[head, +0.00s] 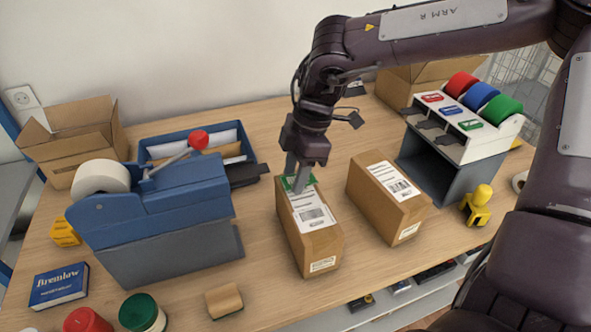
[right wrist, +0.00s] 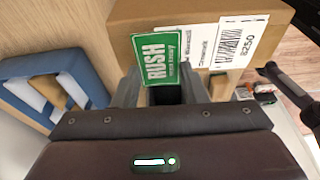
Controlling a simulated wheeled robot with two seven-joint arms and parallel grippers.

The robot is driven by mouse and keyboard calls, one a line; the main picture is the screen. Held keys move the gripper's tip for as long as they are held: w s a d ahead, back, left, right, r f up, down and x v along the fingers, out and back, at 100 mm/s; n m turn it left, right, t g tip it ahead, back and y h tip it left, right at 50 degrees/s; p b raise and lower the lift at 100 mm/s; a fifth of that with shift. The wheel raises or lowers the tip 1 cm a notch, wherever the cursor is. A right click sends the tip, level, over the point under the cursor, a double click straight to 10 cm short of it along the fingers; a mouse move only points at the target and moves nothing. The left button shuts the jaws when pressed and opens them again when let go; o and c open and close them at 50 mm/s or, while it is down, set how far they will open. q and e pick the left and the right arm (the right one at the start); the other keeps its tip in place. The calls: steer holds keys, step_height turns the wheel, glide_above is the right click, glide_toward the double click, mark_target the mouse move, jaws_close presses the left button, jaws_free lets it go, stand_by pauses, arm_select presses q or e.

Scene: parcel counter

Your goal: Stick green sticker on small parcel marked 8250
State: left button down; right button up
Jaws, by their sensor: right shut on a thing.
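My right gripper (head: 299,180) is shut on a green sticker (head: 288,184) over the far end of a brown parcel (head: 308,243). In the right wrist view the sticker (right wrist: 160,58) reads RUSH and sits at the fingertips (right wrist: 165,92). It overlaps the edge of the parcel's white label. The parcel (right wrist: 170,18) also shows there, with 8250 printed on its label (right wrist: 236,43). I cannot tell whether the sticker touches the parcel. My left gripper is not in view.
A second labelled parcel (head: 386,200) stands just right. Behind it is a sticker dispenser (head: 462,125) with red, blue and green rolls. A blue tape machine (head: 150,215) stands left, before a blue tray (head: 250,152).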

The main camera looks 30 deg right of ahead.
steer(key=o, duration=0.7)
steer(key=shift+r, duration=0.1)
steer(key=shift+p+v, duration=2)
steer(key=shift+v, duration=0.6)
steer(key=shift+r, duration=0.15)
steer(key=p+v, duration=0.1)
steer(key=v, duration=0.1)
steer(key=a+p+v, duration=0.1)
steer(key=p+v, duration=0.1)
steer(key=v, duration=0.1)
steer(key=p+v, duration=0.2)
steer(key=shift+a+r, duration=0.1)
steer(key=shift+r, duration=0.35)
steer(key=shift+w, duration=0.1)
